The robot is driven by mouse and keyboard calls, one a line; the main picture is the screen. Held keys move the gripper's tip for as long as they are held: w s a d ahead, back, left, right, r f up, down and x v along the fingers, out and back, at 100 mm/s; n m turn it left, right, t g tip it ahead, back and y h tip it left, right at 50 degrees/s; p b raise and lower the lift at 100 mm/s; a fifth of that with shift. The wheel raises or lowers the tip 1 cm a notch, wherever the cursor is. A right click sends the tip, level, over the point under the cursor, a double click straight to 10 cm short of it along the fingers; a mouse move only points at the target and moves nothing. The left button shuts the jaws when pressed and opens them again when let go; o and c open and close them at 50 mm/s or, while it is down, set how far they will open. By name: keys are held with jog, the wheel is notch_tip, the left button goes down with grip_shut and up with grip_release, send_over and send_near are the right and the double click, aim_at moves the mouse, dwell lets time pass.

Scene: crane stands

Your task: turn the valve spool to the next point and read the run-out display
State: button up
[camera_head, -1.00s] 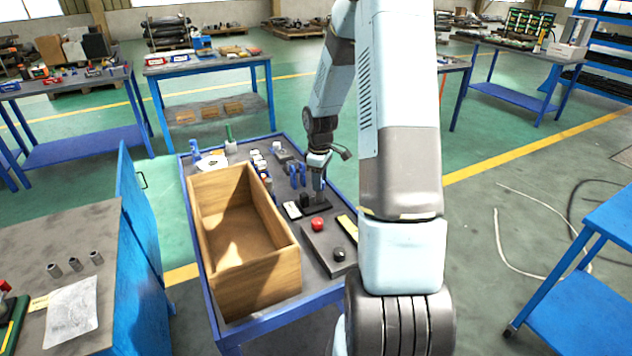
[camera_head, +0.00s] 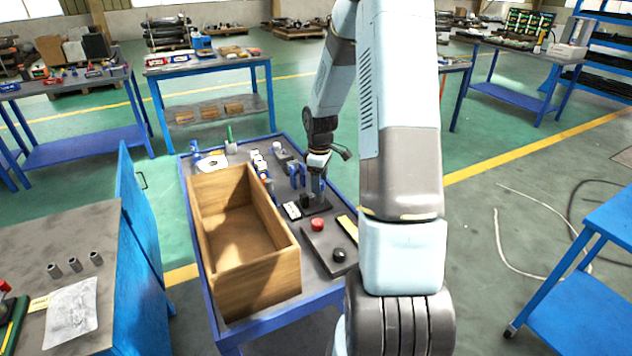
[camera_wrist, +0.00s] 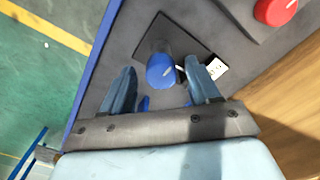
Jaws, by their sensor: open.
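In the wrist view, a round blue-topped part (camera_wrist: 160,72) with a white mark, likely the valve spool's end, rises from a dark rectangular plate (camera_wrist: 188,40). My gripper (camera_wrist: 161,68) is open, with one finger on each side of this part; contact cannot be told. A small white display (camera_wrist: 217,68) with dark marks sits beside the right finger; its reading is too small to make out. It also shows in the head view (camera_head: 292,210). There my gripper (camera_head: 317,193) points down over the cart, and the spool is largely hidden.
A red button (camera_head: 318,223) and a black knob (camera_head: 339,255) sit on a grey panel in front of my gripper. An open wooden box (camera_head: 272,265) stands close on the left. Small blue supports (camera_head: 297,176) stand behind. The cart's blue edge (camera_wrist: 92,75) runs along the left in the wrist view.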

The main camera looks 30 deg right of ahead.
jog(key=shift+r, duration=0.1)
notch_tip(320, 180, up, 14)
jog(key=shift+f, duration=0.25)
dwell(0.7)
jog(key=s+a+r+m+t+h, duration=0.1)
jog(key=s+a+r+m+t, duration=0.25)
jog(key=s+a+r, duration=0.85)
jog(key=s+a+r+m+t, duration=0.1)
jog(key=s+r+m, duration=0.1)
jog(key=s, duration=0.6)
jog(key=s+a+r+m+t+y, duration=0.1)
jog(key=s+a+r+m, duration=0.1)
jog(key=s, duration=0.6)
jog(key=shift+s+r+m, duration=0.35)
jog(key=shift+r+m, duration=0.4)
jog(key=shift+r, duration=0.1)
